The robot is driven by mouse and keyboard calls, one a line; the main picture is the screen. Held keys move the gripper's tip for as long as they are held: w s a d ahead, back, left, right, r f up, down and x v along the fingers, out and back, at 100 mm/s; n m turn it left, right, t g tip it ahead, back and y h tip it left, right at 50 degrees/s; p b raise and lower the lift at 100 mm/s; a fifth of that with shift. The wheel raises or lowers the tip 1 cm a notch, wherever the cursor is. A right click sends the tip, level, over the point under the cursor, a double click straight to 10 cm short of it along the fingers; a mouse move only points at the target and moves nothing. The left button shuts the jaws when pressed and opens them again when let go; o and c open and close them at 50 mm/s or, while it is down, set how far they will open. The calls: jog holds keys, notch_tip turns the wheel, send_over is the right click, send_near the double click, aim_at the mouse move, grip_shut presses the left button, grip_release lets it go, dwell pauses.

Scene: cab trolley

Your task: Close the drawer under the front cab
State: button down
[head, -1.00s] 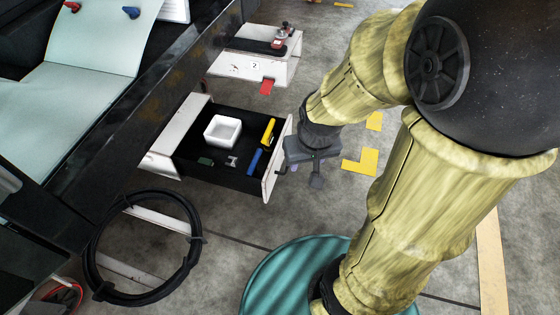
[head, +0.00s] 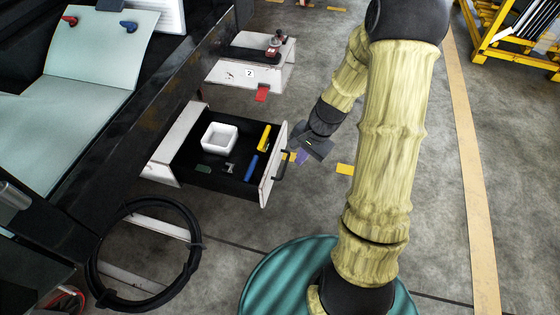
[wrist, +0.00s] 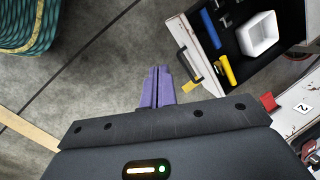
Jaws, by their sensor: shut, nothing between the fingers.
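The drawer (head: 267,178) under the front cab is pulled out, its white front panel facing right with a dark handle (head: 280,165) on it. Inside are a white square bowl (head: 219,136), a yellow item (head: 265,137), a blue item (head: 251,167) and small dark parts. My gripper (head: 303,156) is just right of the drawer front, near the handle. In the wrist view the purple fingers (wrist: 157,88) are together and empty, to the left of the handle (wrist: 188,66), with a visible gap between them.
A white box marked 2 (head: 250,73) with a red tab (head: 262,92) stands beyond the drawer. A black hose coil (head: 145,255) lies in front of the cab at left. The floor to the right of the drawer is mostly clear, with yellow marks.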

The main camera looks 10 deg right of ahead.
jog(key=w+d+f+m+t+y+p, duration=0.1)
jog(key=w+d+f+m+t+y, duration=0.1)
jog(key=f+m, duration=0.4)
jog(key=w+d+f+m+t+y+p, duration=0.1)
jog(key=w+d+f+m+y+p, duration=0.1)
jog(key=w+d+f+m, duration=0.2)
notch_tip(320, 180, down, 2)
jog(key=w+m, duration=0.1)
jog(key=m, duration=0.2)
jog(key=shift+d+f+m+t, duration=0.2)
jog(key=shift+m+t, duration=0.1)
jog(key=shift+t, duration=0.1)
jog(key=shift+a+f, duration=0.1)
jog(key=b, duration=0.6)
send_near(272, 166)
jog(key=f, duration=0.1)
jog(key=w+a+f, duration=0.1)
jog(key=f, duration=0.1)
jog(key=a+f, duration=0.1)
jog(key=f, duration=0.1)
jog(key=shift+w, duration=0.4)
jog(key=shift+w+a, duration=0.3)
jog(key=shift+a, duration=0.2)
jog(key=shift+r, duration=0.1)
jog(key=shift+a, duration=0.1)
